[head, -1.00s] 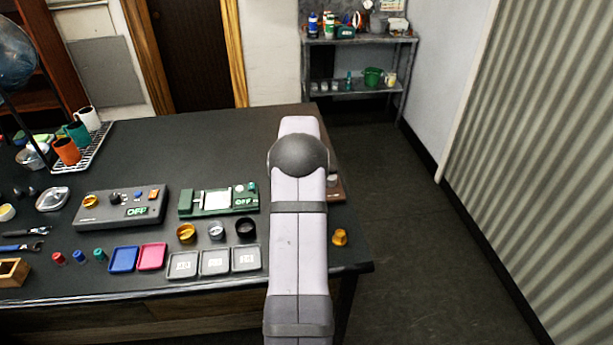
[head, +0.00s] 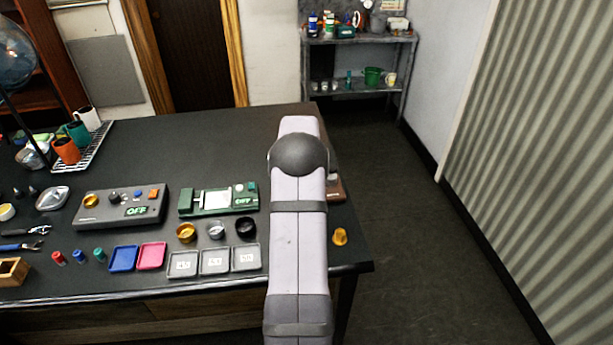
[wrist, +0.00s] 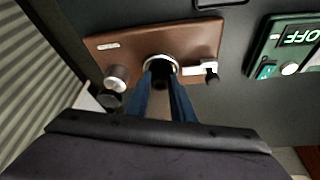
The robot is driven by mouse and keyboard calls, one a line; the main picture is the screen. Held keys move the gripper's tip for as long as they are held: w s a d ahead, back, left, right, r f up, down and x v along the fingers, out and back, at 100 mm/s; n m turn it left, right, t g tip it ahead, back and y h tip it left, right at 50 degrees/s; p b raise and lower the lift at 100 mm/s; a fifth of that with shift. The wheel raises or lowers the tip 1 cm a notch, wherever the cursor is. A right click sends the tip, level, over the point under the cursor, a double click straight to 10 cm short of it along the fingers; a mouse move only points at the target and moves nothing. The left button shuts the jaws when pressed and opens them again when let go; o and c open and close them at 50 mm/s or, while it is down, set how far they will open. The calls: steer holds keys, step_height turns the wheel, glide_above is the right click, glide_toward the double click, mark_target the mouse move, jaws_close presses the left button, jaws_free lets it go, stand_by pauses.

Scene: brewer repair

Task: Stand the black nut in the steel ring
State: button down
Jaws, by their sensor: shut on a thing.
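The black nut (wrist: 160,79) is between the blue fingers of my gripper (wrist: 161,82) in the wrist view. My gripper is shut on it. The nut is at a pale metal ring on a brown panel (wrist: 195,42); I cannot tell whether it sits in that ring or just in front of it. In the head view my arm hides the gripper and most of the brown panel (head: 336,190). A steel ring (head: 215,231) stands on the table between a brass ring (head: 186,233) and a black ring (head: 246,228).
The brown panel also carries a round knob (wrist: 117,76) and a white piece (wrist: 199,69). A green OFF unit (head: 217,200) and a grey OFF unit (head: 120,207) stand left of my arm. A brass nut (head: 340,237) lies near the table's right edge.

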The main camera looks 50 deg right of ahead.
steer(key=shift+f, duration=0.2)
steer(key=c, duration=1.1)
jaws_free()
steer(key=shift+w+a, duration=0.1)
steer(key=shift+c, duration=0.4)
steer(key=shift+r, duration=0.1)
